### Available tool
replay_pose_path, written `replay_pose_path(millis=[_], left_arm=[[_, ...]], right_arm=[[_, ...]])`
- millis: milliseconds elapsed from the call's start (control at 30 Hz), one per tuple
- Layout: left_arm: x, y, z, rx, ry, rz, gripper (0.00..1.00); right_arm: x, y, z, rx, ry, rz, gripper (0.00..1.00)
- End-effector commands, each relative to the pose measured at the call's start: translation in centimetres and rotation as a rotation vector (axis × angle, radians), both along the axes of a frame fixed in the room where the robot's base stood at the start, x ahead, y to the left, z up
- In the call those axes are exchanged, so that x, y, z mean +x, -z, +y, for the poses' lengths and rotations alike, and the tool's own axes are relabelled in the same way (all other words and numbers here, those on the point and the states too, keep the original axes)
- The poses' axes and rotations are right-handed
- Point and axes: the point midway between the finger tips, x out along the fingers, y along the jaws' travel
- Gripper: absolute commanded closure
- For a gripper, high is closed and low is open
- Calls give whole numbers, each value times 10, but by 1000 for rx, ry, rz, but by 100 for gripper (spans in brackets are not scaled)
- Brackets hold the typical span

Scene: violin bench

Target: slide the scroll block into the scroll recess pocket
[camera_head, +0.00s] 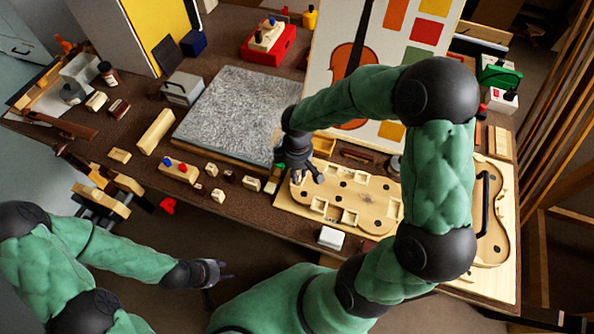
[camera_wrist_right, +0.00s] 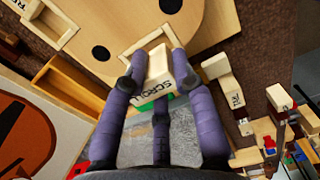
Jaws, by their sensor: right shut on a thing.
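The scroll block (camera_wrist_right: 160,68) is a pale cream block marked "SCROLL" in the right wrist view. My right gripper (camera_wrist_right: 158,78) is shut on it, with fingers on both sides. The scroll recess pocket (camera_wrist_right: 143,41) is a thin-walled pale wooden frame on the violin board, just beyond the block. The block is at the pocket's open end; I cannot tell how far inside it is. In the head view my right gripper (camera_head: 300,172) is at the left end of the violin board (camera_head: 345,212), and the block is hard to make out. My left gripper (camera_head: 212,273) hangs apart from the bench, seemingly empty; its finger opening is unclear.
A grey mat (camera_head: 235,105) lies behind and left of the board. Several small labelled blocks (camera_head: 217,196) stand left of the board along the bench's front. A white block (camera_head: 331,237) is at the front edge. A violin poster (camera_head: 350,70) stands behind.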

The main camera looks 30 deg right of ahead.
Motion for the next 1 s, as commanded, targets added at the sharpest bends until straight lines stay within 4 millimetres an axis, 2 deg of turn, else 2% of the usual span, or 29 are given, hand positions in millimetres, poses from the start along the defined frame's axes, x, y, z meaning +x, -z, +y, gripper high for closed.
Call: replay_pose_path(millis=[1000], left_arm=[[0, 14, 0, 0, 0, 0, 60]], right_arm=[[0, 19, 0, -1, 0, 1, 90]])
